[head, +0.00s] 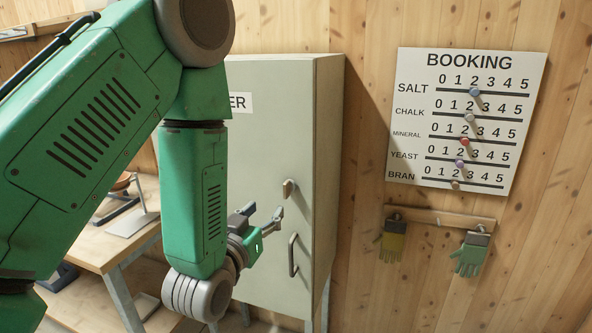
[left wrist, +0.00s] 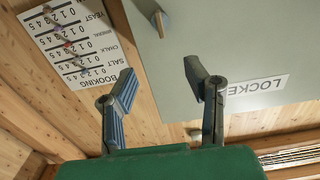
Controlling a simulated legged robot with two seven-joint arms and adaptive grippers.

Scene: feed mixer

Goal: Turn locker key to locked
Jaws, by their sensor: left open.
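The pale grey-green locker (head: 270,130) stands against the wood wall with its door shut. Its small brownish key (head: 289,188) is on the door near the right edge, above the door handle (head: 293,255). The key looks roughly upright in the head view; I cannot read whether it is locked. My left gripper (head: 264,212) is open and empty, in front of the door, left of and slightly below the key. In the left wrist view, which is upside down, the open fingers (left wrist: 160,84) face the door, and the key (left wrist: 160,22) shows beyond them. My right gripper is out of view.
A white booking board (head: 467,120) with sliders hangs right of the locker. Below it, gloves (head: 472,254) hang from a wooden rail (head: 440,217). A wooden workbench (head: 110,240) stands left of the locker, partly behind my left arm.

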